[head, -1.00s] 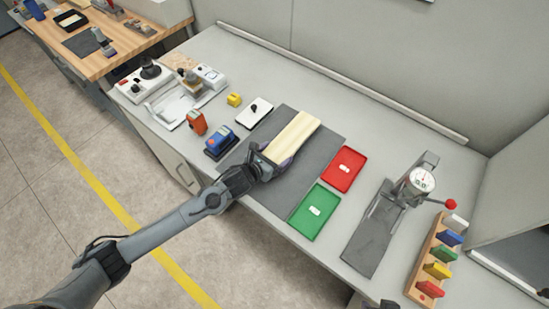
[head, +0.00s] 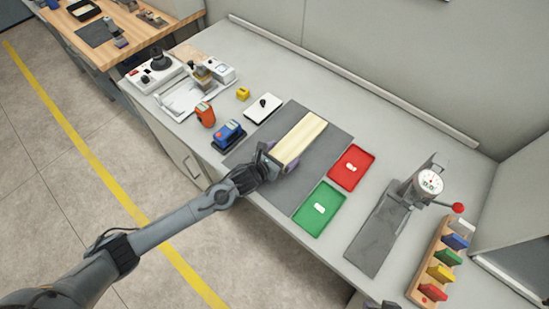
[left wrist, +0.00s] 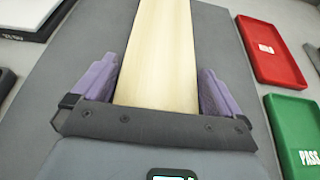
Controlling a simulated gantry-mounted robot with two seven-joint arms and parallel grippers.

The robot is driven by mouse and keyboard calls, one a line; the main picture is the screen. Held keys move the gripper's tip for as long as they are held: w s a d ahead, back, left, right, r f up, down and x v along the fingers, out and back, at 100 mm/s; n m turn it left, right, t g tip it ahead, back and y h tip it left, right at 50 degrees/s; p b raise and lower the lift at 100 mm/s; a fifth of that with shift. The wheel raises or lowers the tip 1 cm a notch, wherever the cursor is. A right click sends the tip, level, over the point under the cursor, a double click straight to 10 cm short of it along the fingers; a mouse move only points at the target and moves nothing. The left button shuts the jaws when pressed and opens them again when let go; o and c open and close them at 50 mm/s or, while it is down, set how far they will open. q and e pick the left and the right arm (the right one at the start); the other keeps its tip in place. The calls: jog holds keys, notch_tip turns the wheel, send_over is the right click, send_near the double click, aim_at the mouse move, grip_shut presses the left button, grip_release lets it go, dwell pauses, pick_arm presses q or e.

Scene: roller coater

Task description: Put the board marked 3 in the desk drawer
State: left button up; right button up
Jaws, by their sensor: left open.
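A pale wooden board (head: 301,138) lies on the dark grey mat (head: 332,131); no number can be read on it. In the left wrist view the board (left wrist: 160,50) runs up between the two purple fingers. My left gripper (head: 279,161) is open around the near end of the board, with a narrow gap on each side in the left wrist view (left wrist: 158,88). A grey drawer front (head: 190,165) shows under the bench's left part and looks closed. My right gripper is not clearly seen.
A red tray (head: 351,167) and a green tray (head: 320,208) lie right of the mat. A dial gauge stand (head: 430,183) and a rack of coloured pieces (head: 441,262) stand further right. Blue (head: 228,133) and orange (head: 205,113) devices stand left of the mat.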

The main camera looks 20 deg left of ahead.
pick_arm(q)
jog(key=v, duration=1.2)
jog(key=shift+r, duration=0.1)
